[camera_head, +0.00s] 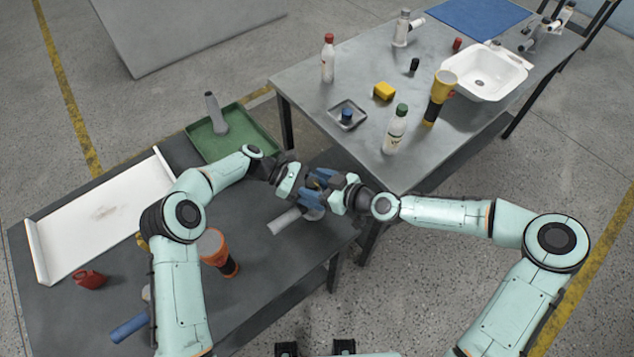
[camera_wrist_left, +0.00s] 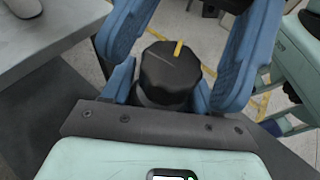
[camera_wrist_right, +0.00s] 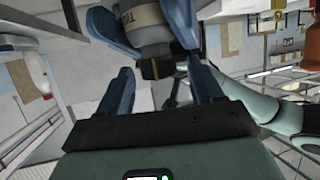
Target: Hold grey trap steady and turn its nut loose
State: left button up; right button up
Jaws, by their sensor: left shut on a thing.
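My left gripper (camera_head: 311,185) and my right gripper (camera_head: 329,188) meet over the right end of the near table. In the right wrist view the left fingers are shut on the body of the grey trap (camera_wrist_right: 138,20), which has lettering on it. Its black nut (camera_wrist_right: 155,69) points toward my right gripper. In the left wrist view the ribbed nut (camera_wrist_left: 170,70) shows a yellow mark on its end. The right gripper's fingers (camera_wrist_right: 162,85) stand open, one on each side of the nut, with gaps showing. In the head view the fingers mostly hide the trap.
On the near table, a grey pipe (camera_head: 284,220) lies below the grippers, and an orange-black torch (camera_head: 218,250) stands nearer. A green tray (camera_head: 238,146) and a white panel (camera_head: 100,222) lie farther left. The far table (camera_head: 310,83) carries bottles and a sink (camera_head: 484,72).

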jog(key=v, duration=1.2)
jog(key=shift+w, duration=0.1)
dwell(0.4)
jog(key=w+a+r+n+g+h, duration=0.1)
jog(key=w+r+n+g+h, duration=0.1)
jog(key=w+r+n+g, duration=0.3)
jog(key=shift+m+g, duration=0.3)
jog(key=shift+g, duration=0.2)
jog(key=x, duration=1.2)
jog(key=shift+d+f, duration=0.1)
jog(key=shift+f, duration=0.1)
